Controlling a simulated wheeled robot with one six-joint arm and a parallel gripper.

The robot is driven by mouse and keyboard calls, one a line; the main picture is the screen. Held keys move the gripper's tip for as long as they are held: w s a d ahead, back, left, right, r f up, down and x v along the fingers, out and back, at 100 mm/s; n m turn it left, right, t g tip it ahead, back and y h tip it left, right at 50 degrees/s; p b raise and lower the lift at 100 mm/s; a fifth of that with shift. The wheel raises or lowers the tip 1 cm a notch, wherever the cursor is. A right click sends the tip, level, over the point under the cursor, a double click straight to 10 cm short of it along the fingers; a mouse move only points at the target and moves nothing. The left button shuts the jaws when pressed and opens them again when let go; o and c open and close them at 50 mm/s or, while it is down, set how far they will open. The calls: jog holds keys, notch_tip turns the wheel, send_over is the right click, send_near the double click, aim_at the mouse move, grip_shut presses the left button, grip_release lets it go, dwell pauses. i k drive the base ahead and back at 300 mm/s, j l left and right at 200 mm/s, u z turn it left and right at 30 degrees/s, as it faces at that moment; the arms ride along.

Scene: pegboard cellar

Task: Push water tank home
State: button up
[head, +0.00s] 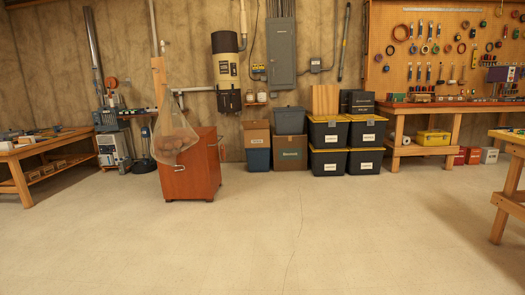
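No thing in the head view can be told for certain as the water tank. A tall cylinder with a black top and base and a cream middle (226,70) hangs on the back wall, with pipes beside it. A pale boxy appliance (112,149) stands on the floor at the left, partly behind other things; its details are too small to read. My gripper is not in view.
A red-brown cabinet (190,172) with a hanging net bag (173,135) stands left of centre. Stacked black bins (328,162) line the wall. Workbenches stand at left (22,171) and right (400,122); another table edge (508,200) juts in at far right. The floor (270,235) ahead is clear.

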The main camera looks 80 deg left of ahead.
aim_at(106, 159)
jog(key=u, duration=3.75)
jog(key=i+u, duration=0.1)
jog(key=i, duration=8.95)
jog(key=l, duration=0.15)
